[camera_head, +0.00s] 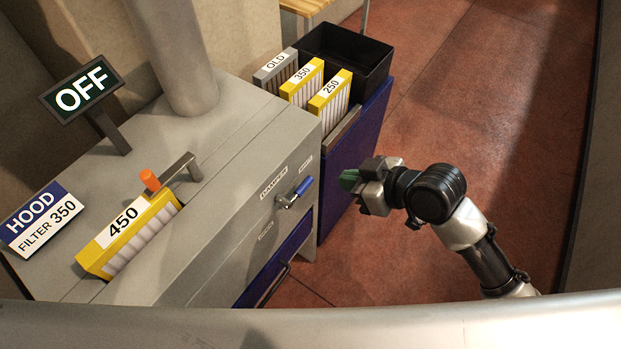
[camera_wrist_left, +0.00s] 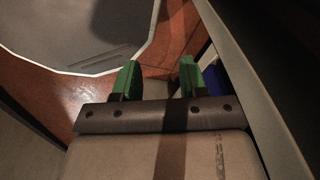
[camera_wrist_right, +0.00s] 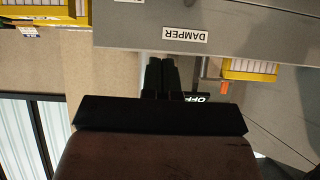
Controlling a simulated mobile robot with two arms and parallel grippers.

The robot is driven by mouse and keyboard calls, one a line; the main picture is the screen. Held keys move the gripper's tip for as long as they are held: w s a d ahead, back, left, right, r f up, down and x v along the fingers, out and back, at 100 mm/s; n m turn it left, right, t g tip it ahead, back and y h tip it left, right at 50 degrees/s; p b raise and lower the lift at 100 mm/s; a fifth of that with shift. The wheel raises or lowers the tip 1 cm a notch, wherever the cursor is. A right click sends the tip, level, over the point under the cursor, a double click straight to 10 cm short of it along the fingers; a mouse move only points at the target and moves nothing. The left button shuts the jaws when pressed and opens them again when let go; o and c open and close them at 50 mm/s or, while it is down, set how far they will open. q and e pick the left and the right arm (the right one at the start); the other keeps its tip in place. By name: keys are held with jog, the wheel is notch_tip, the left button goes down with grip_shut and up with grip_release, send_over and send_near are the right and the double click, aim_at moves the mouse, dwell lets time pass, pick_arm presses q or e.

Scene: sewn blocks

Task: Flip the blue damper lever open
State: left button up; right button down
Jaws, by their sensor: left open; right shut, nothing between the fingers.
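The blue damper lever (camera_head: 304,186) sits on the front face of the grey hood cabinet (camera_head: 235,170). Its handle points up and to the right from a metal pivot, beside the DAMPER label (camera_head: 273,181). My right gripper (camera_head: 350,181) is to the right of the lever, apart from it, with its fingers shut and empty. In the right wrist view the shut fingers (camera_wrist_right: 161,75) show below the upside-down DAMPER label (camera_wrist_right: 185,34); I cannot make out the lever there. My left gripper (camera_wrist_left: 158,78) is open and empty in the left wrist view, out of the head view.
A yellow 450 filter (camera_head: 130,235) sits in the cabinet top by an orange-tipped part (camera_head: 150,180). An OFF sign (camera_head: 82,90) stands behind it. A blue stand with filters and a black bin (camera_head: 345,55) is beside the cabinet. Red floor (camera_head: 400,265) lies open around my right arm.

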jog(key=p, duration=0.2)
send_over(311, 183)
jog(key=s, duration=0.3)
notch_tip(311, 183, down, 5)
jog(key=f, duration=0.3)
jog(key=shift+w+f, duration=0.35)
jog(key=shift+w, duration=0.05)
jog(key=shift+a+f, duration=0.1)
jog(key=shift+f, duration=0.35)
